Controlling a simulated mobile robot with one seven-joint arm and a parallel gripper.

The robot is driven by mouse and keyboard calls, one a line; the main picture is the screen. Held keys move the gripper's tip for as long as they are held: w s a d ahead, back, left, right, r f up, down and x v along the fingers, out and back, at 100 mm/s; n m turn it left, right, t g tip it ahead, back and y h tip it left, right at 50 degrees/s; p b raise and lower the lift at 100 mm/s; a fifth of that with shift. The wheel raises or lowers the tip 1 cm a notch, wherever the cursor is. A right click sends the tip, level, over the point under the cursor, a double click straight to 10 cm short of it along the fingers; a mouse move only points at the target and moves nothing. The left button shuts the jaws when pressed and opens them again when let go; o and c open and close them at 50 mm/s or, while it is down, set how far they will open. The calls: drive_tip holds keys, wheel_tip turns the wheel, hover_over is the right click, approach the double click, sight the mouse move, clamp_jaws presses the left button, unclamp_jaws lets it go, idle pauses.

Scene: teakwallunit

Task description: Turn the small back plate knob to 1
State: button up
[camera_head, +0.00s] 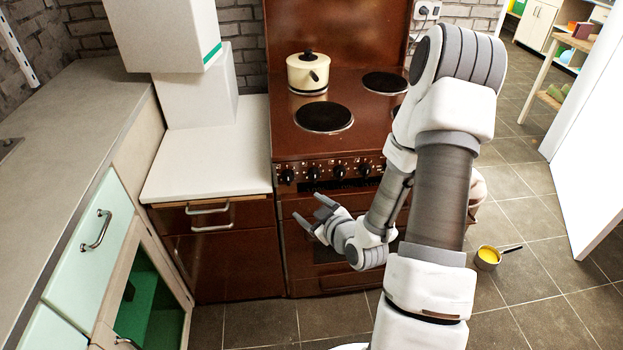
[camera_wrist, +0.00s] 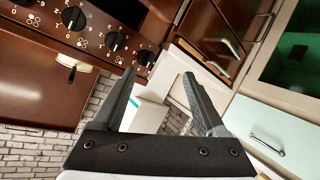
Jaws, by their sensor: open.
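The brown stove (camera_head: 308,146) has a front panel with a row of several black knobs (camera_head: 339,171). Knobs with white dial markings also show in the upper left of the tilted wrist view, one of them nearest the gripper side (camera_wrist: 147,57). I cannot tell which knob serves the small back plate, nor read its setting. The small back plate (camera_head: 385,82) is at the stove's back right. My gripper (camera_head: 310,209) is open and empty, in front of and below the panel's left part, apart from the knobs. Its two fingers (camera_wrist: 161,76) are spread in the wrist view.
A cream pot (camera_head: 308,72) stands on the back left plate. A white-topped cabinet (camera_head: 208,165) with handles adjoins the stove on the left. A saucepan with yellow contents (camera_head: 488,257) is on the floor at right. Tiled floor is clear before the left cabinet.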

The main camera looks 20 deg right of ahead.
drive_tip(key=s+d+f+m+t+h, duration=0.2)
drive_tip(key=s+f+m+t+h, duration=0.1)
drive_tip(key=s+m+t+h, duration=0.15)
drive_tip(key=m+b, duration=0.2)
drive_tip(key=b, duration=0.6)
approach(315, 179)
drive_tip(key=shift+g+h, duration=0.25)
drive_tip(key=shift+h, duration=0.1)
drive_tip(key=x, duration=0.9)
drive_tip(key=shift+w+r, duration=0.15)
drive_tip(key=shift+w, duration=0.05)
drive_tip(key=shift+a, duration=0.1)
clamp_jaws()
